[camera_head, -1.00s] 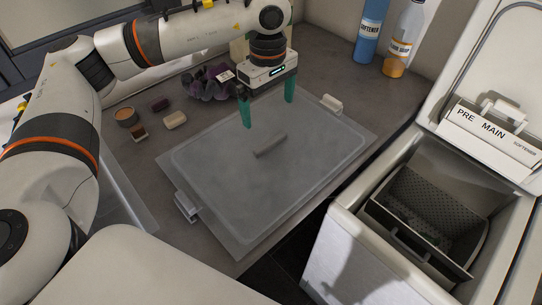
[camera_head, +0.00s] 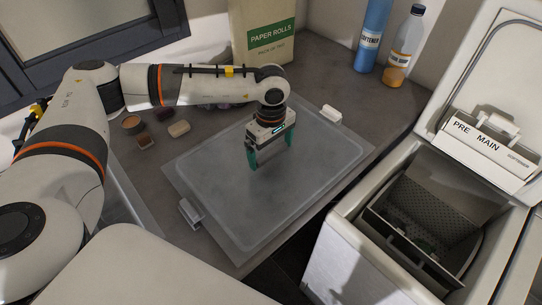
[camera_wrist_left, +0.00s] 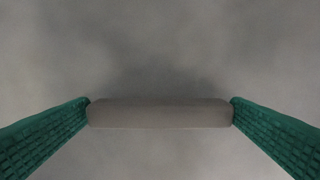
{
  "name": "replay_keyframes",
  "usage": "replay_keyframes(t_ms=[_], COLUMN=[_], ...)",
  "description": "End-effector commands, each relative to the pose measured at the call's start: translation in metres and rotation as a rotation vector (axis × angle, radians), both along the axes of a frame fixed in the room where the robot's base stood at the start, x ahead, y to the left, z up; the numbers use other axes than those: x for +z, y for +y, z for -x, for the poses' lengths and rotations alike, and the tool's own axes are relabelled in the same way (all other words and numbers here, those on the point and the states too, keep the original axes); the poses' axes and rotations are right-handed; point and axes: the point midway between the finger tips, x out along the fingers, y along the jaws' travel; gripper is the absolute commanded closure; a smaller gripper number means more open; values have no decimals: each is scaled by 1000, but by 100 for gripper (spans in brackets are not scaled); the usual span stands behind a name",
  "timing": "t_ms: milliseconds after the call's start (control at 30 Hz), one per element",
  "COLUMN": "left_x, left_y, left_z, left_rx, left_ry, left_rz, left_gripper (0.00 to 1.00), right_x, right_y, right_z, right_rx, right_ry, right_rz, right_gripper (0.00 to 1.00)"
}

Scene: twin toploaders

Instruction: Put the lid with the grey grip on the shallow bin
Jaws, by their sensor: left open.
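The lid (camera_head: 232,205) is a broad, translucent grey panel with a rounded raised outline, lying flat on the counter area in the head view. Its grey grip (camera_wrist_left: 160,113) is a short rounded bar in the left wrist view; my gripper hides it in the head view. My left gripper (camera_head: 270,157), with green fingers, is open and low over the lid's middle. One finger is at each end of the grip, with the bar between them. I cannot tell whether they touch it. I cannot clearly make out the shallow bin. My right gripper is not in view.
White clips (camera_head: 191,212) and (camera_head: 330,114) sit at the panel's ends. A paper rolls box (camera_head: 264,38), a blue softener bottle (camera_head: 373,36) and an orange-based bottle (camera_head: 403,50) stand behind. An open toploader (camera_head: 345,243) is at right. Small items (camera_head: 179,128) lie at left.

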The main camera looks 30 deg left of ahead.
Motion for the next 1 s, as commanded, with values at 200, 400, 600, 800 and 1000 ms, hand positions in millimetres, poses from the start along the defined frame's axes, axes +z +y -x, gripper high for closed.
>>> replay_keyframes(t_ms=[200, 400, 600, 800, 1000], left_x=[0, 1, 5, 36, 75], left_y=[0, 0, 0, 0, 0], left_z=[0, 0, -1, -2, -1], left_rx=[0, 1, 1, 1, 2], left_ry=[0, -1, -3, -7, -5], left_rz=[0, 0, 1, 0, 1], left_gripper=[20, 44, 44, 44, 44], right_x=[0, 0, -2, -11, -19], right_y=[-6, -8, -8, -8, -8], right_z=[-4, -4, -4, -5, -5], right_rx=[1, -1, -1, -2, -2], right_ry=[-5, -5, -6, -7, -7], right_rz=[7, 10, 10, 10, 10], right_gripper=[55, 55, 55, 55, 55])
